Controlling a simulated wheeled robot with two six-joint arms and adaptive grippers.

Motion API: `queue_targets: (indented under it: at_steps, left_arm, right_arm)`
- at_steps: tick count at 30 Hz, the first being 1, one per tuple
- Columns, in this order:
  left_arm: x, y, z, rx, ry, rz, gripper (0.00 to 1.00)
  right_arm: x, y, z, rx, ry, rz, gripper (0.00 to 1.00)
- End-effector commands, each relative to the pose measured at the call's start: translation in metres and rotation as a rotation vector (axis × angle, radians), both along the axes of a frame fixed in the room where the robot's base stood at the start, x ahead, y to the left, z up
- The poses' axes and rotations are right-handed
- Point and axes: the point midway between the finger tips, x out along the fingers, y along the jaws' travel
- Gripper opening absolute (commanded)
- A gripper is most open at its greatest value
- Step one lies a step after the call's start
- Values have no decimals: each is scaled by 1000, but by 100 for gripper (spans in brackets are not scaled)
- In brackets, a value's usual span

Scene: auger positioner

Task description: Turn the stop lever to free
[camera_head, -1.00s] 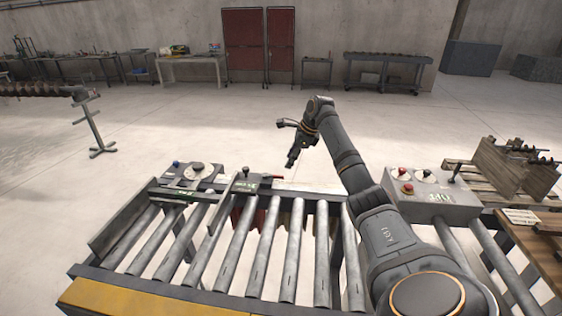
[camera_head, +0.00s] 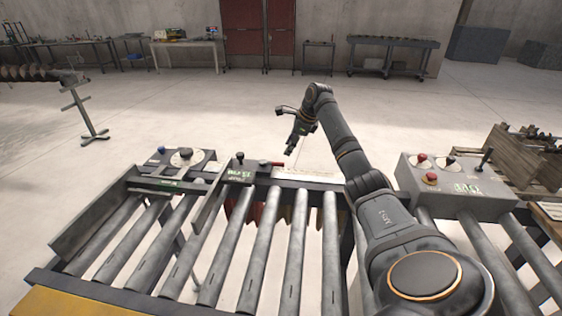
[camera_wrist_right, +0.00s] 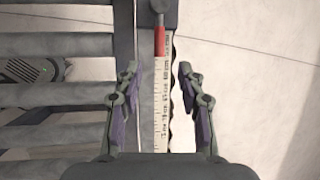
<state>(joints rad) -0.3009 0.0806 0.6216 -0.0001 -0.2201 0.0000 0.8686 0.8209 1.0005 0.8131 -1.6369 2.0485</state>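My right gripper (camera_head: 290,150) hangs pointing down just beyond and right of the handle in the head view. In the right wrist view its fingers (camera_wrist_right: 160,82) are spread apart with nothing between them. My left gripper is not in view.
A roller table (camera_head: 190,292) fills the foreground. A dark panel with a dial (camera_head: 187,156) stands left of the stop. A grey control box (camera_head: 457,190) with red buttons stands right of my arm. Open floor lies beyond the table; a stand (camera_head: 84,110) is at left.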

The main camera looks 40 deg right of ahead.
Motion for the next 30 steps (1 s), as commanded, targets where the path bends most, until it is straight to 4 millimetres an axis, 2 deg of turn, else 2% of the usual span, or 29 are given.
queue_targets:
  at_steps: [6,12,18,24,25,30]
  left_arm:
    - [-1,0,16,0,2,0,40]
    - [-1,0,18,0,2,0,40]
    - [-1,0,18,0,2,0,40]
    - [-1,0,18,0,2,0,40]
    - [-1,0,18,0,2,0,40]
    - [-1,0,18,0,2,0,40]
  right_arm:
    - [19,7,-40,4,3,1,39]
    - [33,9,-72,4,0,1,39]
    - [38,10,-84,0,0,2,39]
    - [38,10,-84,-1,1,2,39]
    - [38,10,-84,-1,1,2,38]
    - [38,10,-84,-1,1,2,15]
